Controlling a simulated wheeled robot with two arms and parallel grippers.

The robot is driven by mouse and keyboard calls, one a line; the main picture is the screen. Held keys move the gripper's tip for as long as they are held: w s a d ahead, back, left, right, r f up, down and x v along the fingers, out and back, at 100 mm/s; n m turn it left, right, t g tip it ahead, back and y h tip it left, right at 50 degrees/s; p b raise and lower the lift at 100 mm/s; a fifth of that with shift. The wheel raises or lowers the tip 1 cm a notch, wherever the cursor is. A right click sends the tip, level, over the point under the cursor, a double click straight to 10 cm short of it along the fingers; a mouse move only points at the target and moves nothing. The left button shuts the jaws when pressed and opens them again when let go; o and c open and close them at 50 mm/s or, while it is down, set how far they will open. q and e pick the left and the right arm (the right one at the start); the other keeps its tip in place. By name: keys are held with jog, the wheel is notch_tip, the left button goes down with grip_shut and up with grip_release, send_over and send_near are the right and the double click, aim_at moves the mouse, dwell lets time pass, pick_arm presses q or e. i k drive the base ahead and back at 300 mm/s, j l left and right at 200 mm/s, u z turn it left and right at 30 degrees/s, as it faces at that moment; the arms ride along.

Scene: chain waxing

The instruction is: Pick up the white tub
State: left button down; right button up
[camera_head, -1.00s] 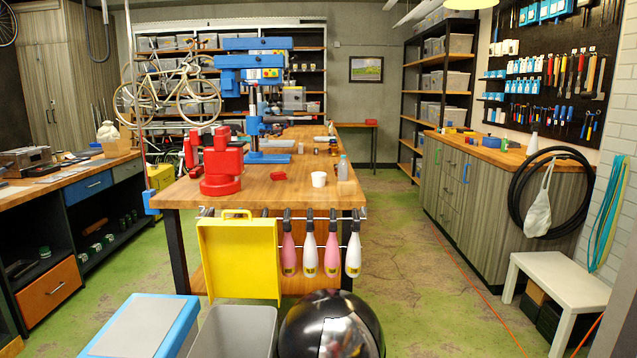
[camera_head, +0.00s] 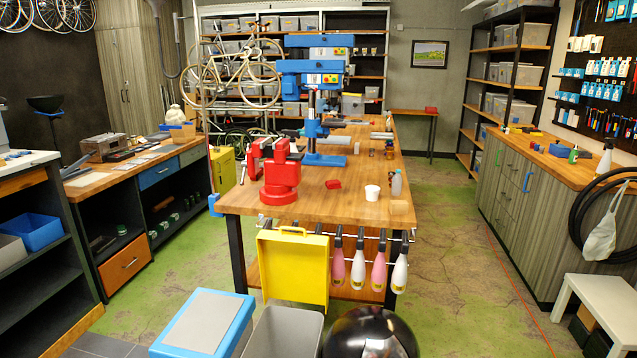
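A small white tub (camera_head: 372,193) stands upright on the wooden workbench (camera_head: 335,205), near its front right part. A clear bottle (camera_head: 396,183) stands just to its right, and a small wooden block (camera_head: 399,207) lies in front of that bottle. Neither of my grippers shows in the head view, so their state cannot be seen.
A red vise (camera_head: 278,175) and a blue drill press (camera_head: 312,110) stand on the bench. Green floor (camera_head: 450,270) is open to the right.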

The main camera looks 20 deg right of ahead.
aim_at(372, 191)
jog(key=l+u, duration=0.3)
jog(key=l, duration=2.95)
jog(key=i, duration=0.05)
